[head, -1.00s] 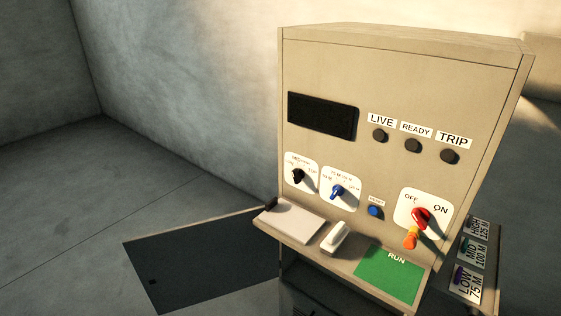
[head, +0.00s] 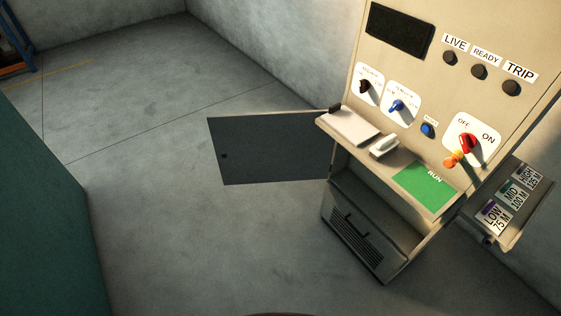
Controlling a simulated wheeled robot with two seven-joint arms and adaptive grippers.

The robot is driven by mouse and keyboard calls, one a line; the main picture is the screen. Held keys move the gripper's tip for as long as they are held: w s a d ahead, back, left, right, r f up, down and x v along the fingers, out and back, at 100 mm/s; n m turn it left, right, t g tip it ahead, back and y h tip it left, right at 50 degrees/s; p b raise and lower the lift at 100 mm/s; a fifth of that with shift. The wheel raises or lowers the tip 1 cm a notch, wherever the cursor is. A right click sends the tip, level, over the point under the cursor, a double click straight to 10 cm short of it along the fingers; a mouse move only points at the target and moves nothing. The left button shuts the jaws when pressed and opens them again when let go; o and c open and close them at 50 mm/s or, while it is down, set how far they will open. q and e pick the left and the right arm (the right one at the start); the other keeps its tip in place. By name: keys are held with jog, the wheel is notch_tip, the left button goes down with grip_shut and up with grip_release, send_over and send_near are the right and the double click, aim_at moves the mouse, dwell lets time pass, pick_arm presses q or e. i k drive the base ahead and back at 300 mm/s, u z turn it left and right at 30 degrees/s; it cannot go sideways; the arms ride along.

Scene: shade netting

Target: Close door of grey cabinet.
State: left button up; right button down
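The cabinet (head: 395,152), beige-grey in this light, stands at the right of the head view with a sloped control panel on its upper part. Its dark grey door (head: 265,152) stands wide open, swung out to the left from the cabinet's left side. A small dark round spot, perhaps a knob or lock, shows near the door's free left edge. The compartment under the ledge is exposed, with a dark vented panel with a handle (head: 356,235) low inside it. Neither of my grippers is in view.
The ledge carries a white pad (head: 350,125), a white block (head: 384,147) and a green RUN plate (head: 425,186). A labelled side box (head: 510,205) sits at right. A green surface (head: 45,200) stands at left. The floor before the door is clear.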

aim_at(261, 147)
jog(key=k, duration=0.6)
jog(key=u, duration=1.15)
jog(key=i, duration=5.55)
jog(key=z, duration=4.55)
jog(key=i, duration=0.45)
jog(key=u, duration=0.1)
